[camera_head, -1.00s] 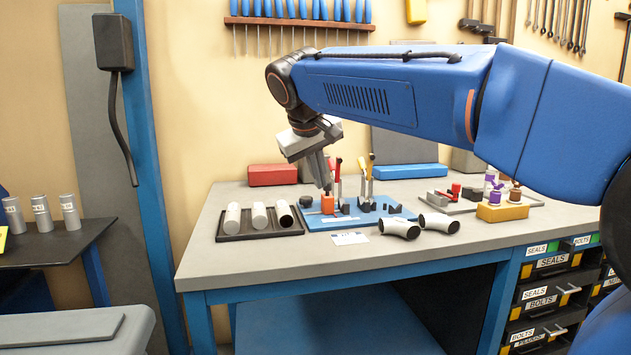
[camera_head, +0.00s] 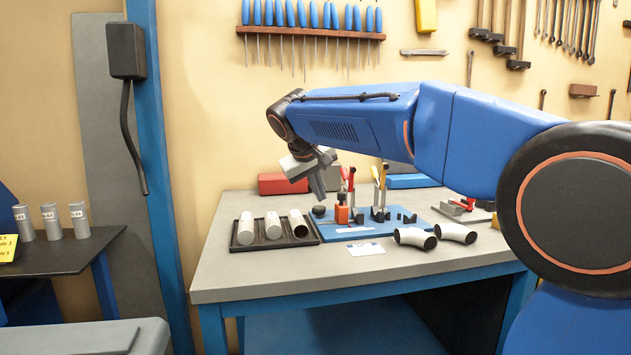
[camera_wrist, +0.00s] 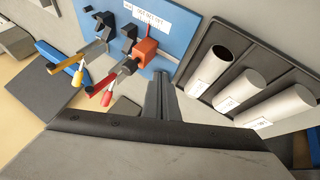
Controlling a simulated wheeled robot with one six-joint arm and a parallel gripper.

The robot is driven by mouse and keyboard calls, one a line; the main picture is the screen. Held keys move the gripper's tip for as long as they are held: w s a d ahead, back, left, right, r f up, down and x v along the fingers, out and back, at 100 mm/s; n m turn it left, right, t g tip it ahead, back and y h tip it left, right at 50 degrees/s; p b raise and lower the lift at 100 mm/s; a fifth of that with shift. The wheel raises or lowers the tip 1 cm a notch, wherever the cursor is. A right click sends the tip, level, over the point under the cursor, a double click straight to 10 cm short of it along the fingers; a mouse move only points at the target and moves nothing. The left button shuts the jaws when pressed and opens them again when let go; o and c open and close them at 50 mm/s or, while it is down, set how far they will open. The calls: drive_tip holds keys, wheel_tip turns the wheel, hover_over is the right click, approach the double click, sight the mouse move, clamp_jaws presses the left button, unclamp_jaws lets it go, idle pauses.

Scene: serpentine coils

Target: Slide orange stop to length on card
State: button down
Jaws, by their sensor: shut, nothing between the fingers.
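The orange stop (camera_head: 341,214) stands on the blue fixture board (camera_head: 330,232), near its left end. It also shows in the wrist view (camera_wrist: 146,47), beside dark blocks and a red-handled clamp (camera_wrist: 106,97). A white printed card (camera_head: 366,248) lies on the bench in front of the board; its writing is too small to read. A white label strip (camera_wrist: 147,18) shows on the board in the wrist view. My gripper (camera_head: 321,196) is shut and empty, above and just left of the orange stop. In the wrist view its fingertips (camera_wrist: 160,76) are apart from the stop.
A dark tray (camera_head: 242,246) with three pale tubes lies left of the board. Two bent pipe elbows (camera_head: 415,238) lie to the right. Upright clamps with yellow (camera_head: 383,175) and red handles stand behind the stop. The front bench strip is clear.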

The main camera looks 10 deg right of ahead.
sight(341, 197)
drive_tip(key=shift+w+d+f, duration=0.1)
drive_tip(key=shift+w+d, duration=0.15)
drive_tip(key=shift+d, duration=0.45)
drive_tip(key=shift+w+d+f, duration=0.1)
drive_tip(key=shift+w+d, duration=0.2)
drive_tip(key=shift+d, duration=0.35)
drive_tip(key=shift+w+d+f, duration=0.1)
drive_tip(key=shift+w+d, duration=0.15)
drive_tip(key=shift+d, duration=0.45)
drive_tip(key=shift+d, duration=1)
drive_tip(key=shift+a, duration=0.1)
